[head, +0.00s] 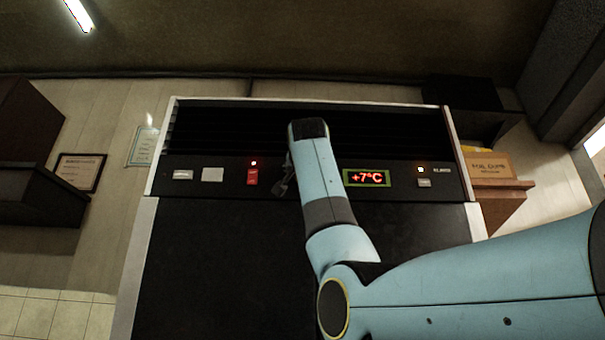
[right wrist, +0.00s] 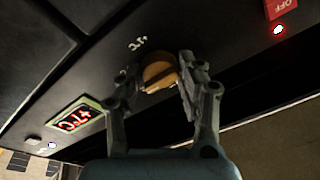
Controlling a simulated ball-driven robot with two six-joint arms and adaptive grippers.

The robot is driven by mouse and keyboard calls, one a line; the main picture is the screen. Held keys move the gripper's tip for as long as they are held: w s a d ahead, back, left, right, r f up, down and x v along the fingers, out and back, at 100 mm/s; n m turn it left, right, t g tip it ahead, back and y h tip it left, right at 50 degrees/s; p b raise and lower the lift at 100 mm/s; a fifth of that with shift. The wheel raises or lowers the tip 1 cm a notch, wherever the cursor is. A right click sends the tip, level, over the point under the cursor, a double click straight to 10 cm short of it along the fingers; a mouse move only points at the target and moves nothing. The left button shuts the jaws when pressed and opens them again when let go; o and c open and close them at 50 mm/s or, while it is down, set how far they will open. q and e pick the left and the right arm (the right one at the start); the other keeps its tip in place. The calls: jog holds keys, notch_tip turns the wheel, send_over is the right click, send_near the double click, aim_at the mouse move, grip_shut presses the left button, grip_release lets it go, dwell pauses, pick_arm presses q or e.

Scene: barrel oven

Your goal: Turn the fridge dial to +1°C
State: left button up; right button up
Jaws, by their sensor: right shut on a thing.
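The fridge (head: 180,250) stands in the middle of the head view with a dark control strip across its top. Its display (head: 367,178) reads +7°C in red; it also shows in the right wrist view (right wrist: 78,119). The orange-brown round dial (right wrist: 159,72) sits on the strip in the right wrist view, with white markings beside it. My right gripper (right wrist: 164,75) is shut on the dial, one finger on each side. In the head view my right arm hides the dial and most of the gripper (head: 284,180). My left gripper is not in view.
A red OFF switch (head: 252,177) with a lit lamp is left of the dial, with pale labels (head: 212,175) further left. A small switch (head: 424,182) is at the right. A brown box (head: 488,165) stands on a ledge right of the fridge.

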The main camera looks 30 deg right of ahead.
jog(key=shift+w+a+r+m+g+h+p, duration=0.1)
jog(key=shift+m+g+h+p, duration=0.3)
jog(key=shift+m, duration=2.9)
jog(key=shift+a+r+m+g+h+p, duration=0.15)
jog(key=shift+m+g+p, duration=0.6)
jog(key=shift+m, duration=2.55)
jog(key=shift+w+f+m+g+h+p, duration=0.1)
jog(key=shift+m+g+h+p, duration=0.4)
jog(key=shift+m, duration=2.8)
jog(key=shift+y, duration=0.45)
jog(key=o, duration=1.1)
jog(key=shift+r, duration=0.1)
jog(key=shift+o, duration=0.2)
jog(key=shift+s, duration=0.1)
jog(key=v, duration=1.2)
